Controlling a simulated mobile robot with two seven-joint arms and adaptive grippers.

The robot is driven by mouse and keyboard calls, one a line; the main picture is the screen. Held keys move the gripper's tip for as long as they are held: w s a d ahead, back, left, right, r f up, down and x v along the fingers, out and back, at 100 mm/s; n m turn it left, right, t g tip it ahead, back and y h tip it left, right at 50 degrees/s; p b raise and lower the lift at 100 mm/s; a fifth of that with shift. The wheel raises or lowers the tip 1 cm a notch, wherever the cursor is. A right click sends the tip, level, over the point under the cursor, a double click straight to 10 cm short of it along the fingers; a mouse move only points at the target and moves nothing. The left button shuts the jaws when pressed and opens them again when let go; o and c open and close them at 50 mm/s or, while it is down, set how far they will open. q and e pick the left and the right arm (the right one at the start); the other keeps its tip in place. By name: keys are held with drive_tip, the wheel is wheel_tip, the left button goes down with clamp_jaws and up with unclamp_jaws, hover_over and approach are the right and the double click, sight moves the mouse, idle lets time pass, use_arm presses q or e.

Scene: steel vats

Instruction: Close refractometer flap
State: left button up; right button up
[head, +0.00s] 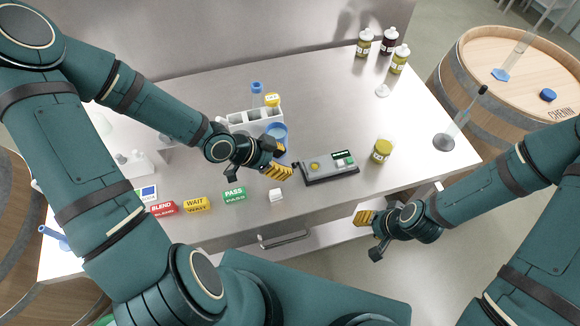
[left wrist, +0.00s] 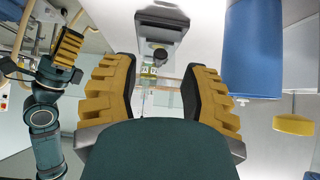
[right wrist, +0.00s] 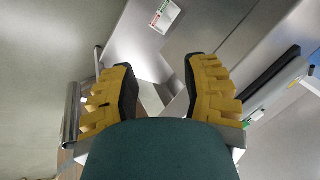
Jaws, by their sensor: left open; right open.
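The refractometer (head: 328,170) is a dark grey, low device on the steel table, with a yellow spot on its left part and a green display on its right part. In the left wrist view its grey end (left wrist: 162,30) shows beyond the fingertips. I cannot clearly make out the flap; a dark raised edge shows at its left end. My left gripper (head: 281,161) is open and empty, just left of the refractometer, apart or touching I cannot tell. My right gripper (head: 368,236) is open and empty, off the table's front edge.
A blue cup (head: 277,131) and a white rack (head: 251,120) stand behind my left gripper. The table's right middle is largely clear.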

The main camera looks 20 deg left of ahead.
use_arm(q)
drive_tip(key=shift+b+x, duration=0.6)
drive_tip(key=shift+x, duration=1.05)
